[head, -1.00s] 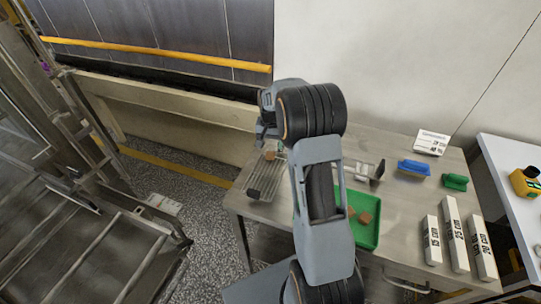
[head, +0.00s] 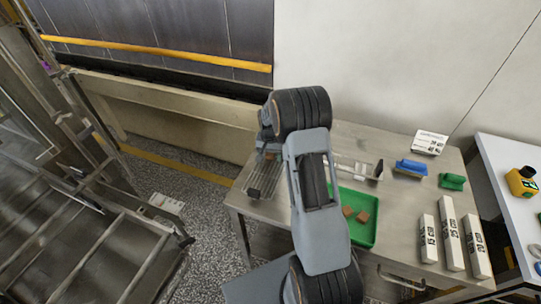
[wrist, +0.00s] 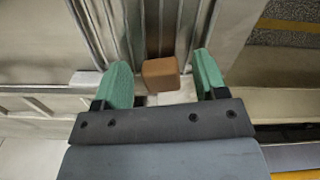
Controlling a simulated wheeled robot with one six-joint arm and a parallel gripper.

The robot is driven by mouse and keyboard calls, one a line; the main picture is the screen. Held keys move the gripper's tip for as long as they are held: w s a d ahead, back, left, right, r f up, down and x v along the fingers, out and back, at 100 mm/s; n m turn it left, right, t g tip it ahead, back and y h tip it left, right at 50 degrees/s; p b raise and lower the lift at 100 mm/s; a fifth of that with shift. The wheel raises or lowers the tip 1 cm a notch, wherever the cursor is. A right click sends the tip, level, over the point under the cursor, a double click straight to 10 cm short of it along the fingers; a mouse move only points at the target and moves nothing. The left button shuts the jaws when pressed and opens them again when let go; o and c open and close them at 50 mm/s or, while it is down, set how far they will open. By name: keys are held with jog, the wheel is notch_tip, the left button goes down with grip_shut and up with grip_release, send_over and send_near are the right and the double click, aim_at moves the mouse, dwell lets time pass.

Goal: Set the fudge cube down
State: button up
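A brown fudge cube (wrist: 161,74) rests on the metal bars of a wire rack (wrist: 125,25) in the wrist view. My gripper (wrist: 163,78) has green fingertips spread wide. The cube lies between them, with a clear gap on each side, so nothing is gripped. In the head view, the rack (head: 262,180) lies at the table's left end, and my arm hides the gripper and most of the rack's far part. Two more brown cubes (head: 355,214) sit in a green tray (head: 371,238) right of my arm.
The steel table (head: 400,205) also holds a metal holder (head: 372,171), a blue brush (head: 412,167), a green block (head: 452,181), a white sign (head: 431,142) and several labelled white bars (head: 450,236). A white wall stands behind. A metal conveyor frame (head: 90,240) is at left.

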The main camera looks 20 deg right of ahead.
jog(key=c, duration=0.8)
